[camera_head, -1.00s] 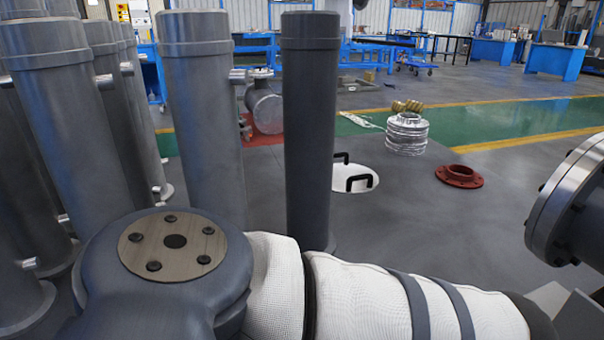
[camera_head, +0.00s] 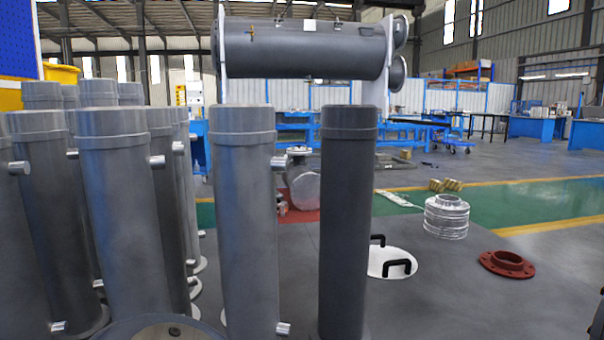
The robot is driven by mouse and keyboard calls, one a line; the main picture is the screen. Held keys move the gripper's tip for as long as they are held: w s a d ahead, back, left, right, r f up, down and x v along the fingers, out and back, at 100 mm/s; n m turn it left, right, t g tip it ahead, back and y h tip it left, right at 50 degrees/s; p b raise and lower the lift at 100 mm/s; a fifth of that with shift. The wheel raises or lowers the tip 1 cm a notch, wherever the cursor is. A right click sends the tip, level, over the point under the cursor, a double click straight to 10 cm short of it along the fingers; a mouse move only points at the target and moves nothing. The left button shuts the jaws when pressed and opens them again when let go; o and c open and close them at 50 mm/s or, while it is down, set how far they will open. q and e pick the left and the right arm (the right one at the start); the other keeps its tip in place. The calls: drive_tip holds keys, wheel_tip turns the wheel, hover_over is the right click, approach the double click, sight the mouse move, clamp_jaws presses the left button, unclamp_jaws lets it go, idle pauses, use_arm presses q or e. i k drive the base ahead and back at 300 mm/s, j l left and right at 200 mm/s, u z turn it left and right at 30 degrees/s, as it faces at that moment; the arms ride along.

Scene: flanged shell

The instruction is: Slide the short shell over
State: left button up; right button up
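I cannot tell for certain which part is the short shell. A dark grey cylinder (camera_head: 347,220) with a collared top stands upright at the centre of the head view. A lighter grey upright cylinder (camera_head: 245,215) with small side stubs stands to its left. A dark grey cylinder (camera_head: 300,52) lies horizontally, high up behind them, between pale upright end plates. A sliver of a grey part (camera_head: 597,322) shows at the lower right edge; most of it is outside the view. Neither of my grippers is in view.
Several more upright grey cylinders (camera_head: 115,220) crowd the left side. On the floor at right are a white disc with black handles (camera_head: 377,262), a silvery ribbed part (camera_head: 446,216) and a red flange (camera_head: 506,264). Grey floor between them is clear.

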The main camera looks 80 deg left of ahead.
sight(349, 134)
drive_tip(key=l+u, duration=0.1)
drive_tip(key=u, duration=0.3)
drive_tip(key=l+u, duration=0.15)
drive_tip(key=u, duration=0.25)
drive_tip(key=l+u, duration=0.15)
drive_tip(key=u, duration=0.25)
drive_tip(key=l+u, duration=0.15)
drive_tip(key=u, duration=0.2)
